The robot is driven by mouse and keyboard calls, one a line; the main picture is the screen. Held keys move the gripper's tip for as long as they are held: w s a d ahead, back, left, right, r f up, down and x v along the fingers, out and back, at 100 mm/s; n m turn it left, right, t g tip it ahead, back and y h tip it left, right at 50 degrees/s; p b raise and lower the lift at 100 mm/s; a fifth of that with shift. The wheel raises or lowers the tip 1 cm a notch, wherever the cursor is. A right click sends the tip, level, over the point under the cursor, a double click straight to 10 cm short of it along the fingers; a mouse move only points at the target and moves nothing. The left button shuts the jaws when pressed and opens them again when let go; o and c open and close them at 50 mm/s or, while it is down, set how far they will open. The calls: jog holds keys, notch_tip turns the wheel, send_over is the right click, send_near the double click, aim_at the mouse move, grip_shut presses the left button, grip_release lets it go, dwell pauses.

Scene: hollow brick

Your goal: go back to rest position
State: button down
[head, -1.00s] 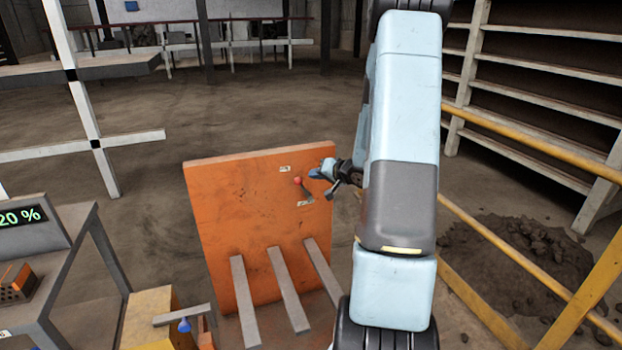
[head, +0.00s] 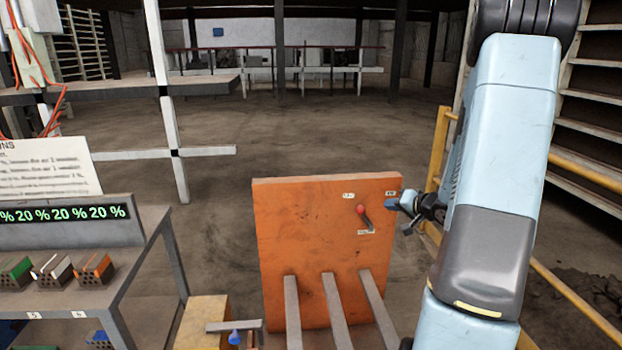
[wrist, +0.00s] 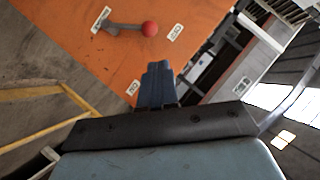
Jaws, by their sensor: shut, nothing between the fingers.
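My gripper (head: 398,205) is shut and empty at the right edge of the orange panel in the head view. In the wrist view its dark blue fingers (wrist: 157,82) are together, with the panel behind them. The orange panel (head: 300,225) stands upright with grey bars in front of it. A lever with a red knob (head: 361,209) is on the panel, left of my gripper and apart from it. The lever's red ball (wrist: 150,29) also shows in the wrist view, between small white labels.
A grey table (head: 150,260) at left carries a green percent display (head: 65,214) and several hollow bricks (head: 93,270). A yellow railing (head: 570,295) runs at right, near my arm. A yellow block (head: 200,320) stands at front. Open floor lies behind the panel.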

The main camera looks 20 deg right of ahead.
jog(key=shift+r, duration=0.1)
jog(key=s+a+r+n+g+h, duration=0.1)
jog(key=s+a+r+h, duration=0.25)
jog(key=r, duration=0.45)
jog(key=s+a+r+n+g+h, duration=0.1)
jog(key=s+a+r+h, duration=0.2)
jog(key=r, duration=0.5)
jog(key=s+a+r+n+g+y, duration=0.1)
jog(key=s+a+r+n+g, duration=0.1)
jog(key=s+a, duration=0.6)
jog(key=s+a+r+n+g+y, duration=0.2)
jog(key=s+a, duration=0.7)
jog(key=s, duration=0.5)
jog(key=shift+s+a+r+n+g, duration=0.2)
jog(key=shift+n+g, duration=0.1)
jog(key=shift+g, duration=0.1)
